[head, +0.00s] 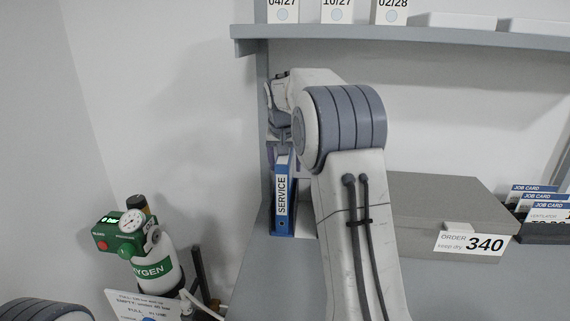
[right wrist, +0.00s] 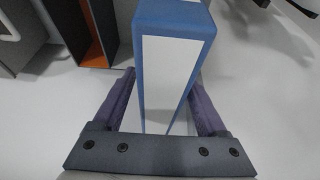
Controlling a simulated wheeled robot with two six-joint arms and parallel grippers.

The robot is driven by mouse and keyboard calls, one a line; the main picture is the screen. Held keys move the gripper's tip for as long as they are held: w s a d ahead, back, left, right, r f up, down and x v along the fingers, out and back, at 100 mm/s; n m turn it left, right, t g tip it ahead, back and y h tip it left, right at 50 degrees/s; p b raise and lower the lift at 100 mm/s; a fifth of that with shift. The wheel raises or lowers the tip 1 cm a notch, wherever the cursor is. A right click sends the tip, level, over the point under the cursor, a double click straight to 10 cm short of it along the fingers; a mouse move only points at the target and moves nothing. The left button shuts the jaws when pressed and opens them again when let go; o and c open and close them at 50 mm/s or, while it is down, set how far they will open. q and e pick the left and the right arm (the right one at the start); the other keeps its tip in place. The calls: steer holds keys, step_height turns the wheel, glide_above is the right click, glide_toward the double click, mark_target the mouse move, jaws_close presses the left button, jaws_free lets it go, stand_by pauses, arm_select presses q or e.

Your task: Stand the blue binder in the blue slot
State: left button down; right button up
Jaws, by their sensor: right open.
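The blue binder (head: 284,195) stands upright at the left end of the grey counter, with a white SERVICE label on its spine. In the right wrist view the binder (right wrist: 176,24) shows its blue edge and a white face. My right gripper (head: 281,147) is at the binder's upper end. Its purple fingers (right wrist: 160,90) are open on either side of the binder, with the binder between them; contact is not clear. My left gripper is out of view. I cannot make out a blue slot.
An orange-lined compartment (right wrist: 96,42) shows in the right wrist view. A grey box labelled ORDER 340 (head: 440,205) and job cards (head: 537,205) stand to the right. A shelf (head: 430,36) overhangs the counter. A green-topped oxygen cylinder (head: 155,262) stands at lower left.

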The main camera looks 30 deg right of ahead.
steer(key=shift+r, duration=0.15)
steer(key=v, duration=0.2)
steer(key=p+v, duration=0.1)
steer(key=v, duration=0.2)
steer(key=shift+w+r, duration=0.15)
steer(key=shift+r, duration=0.25)
steer(key=s+a+b, duration=0.1)
steer(key=s+a, duration=0.6)
steer(key=s, duration=0.3)
steer(key=shift+b, duration=0.4)
steer(key=s+a+f+n+y, duration=0.1)
steer(key=s+a+f+n, duration=0.2)
steer(key=a, duration=0.3)
steer(key=s+a+f+n+g+y, duration=0.1)
steer(key=s+a+f+n, duration=0.2)
steer(key=a, duration=0.4)
steer(key=s+a+f+n+y, duration=0.1)
steer(key=s+a+f+n, duration=0.1)
steer(key=s+a+f, duration=0.3)
steer(key=s+a+f+n+g, duration=0.1)
steer(key=s+a+f+n, duration=0.25)
steer(key=s, duration=0.45)
steer(key=s+a+f+n+g, duration=0.2)
steer(key=s+a+f+n, duration=0.15)
steer(key=s, duration=0.35)
step_height(320, 180, up, 17)
steer(key=p, duration=1.7)
steer(key=shift+a+y, duration=0.2)
steer(key=shift+y, duration=0.1)
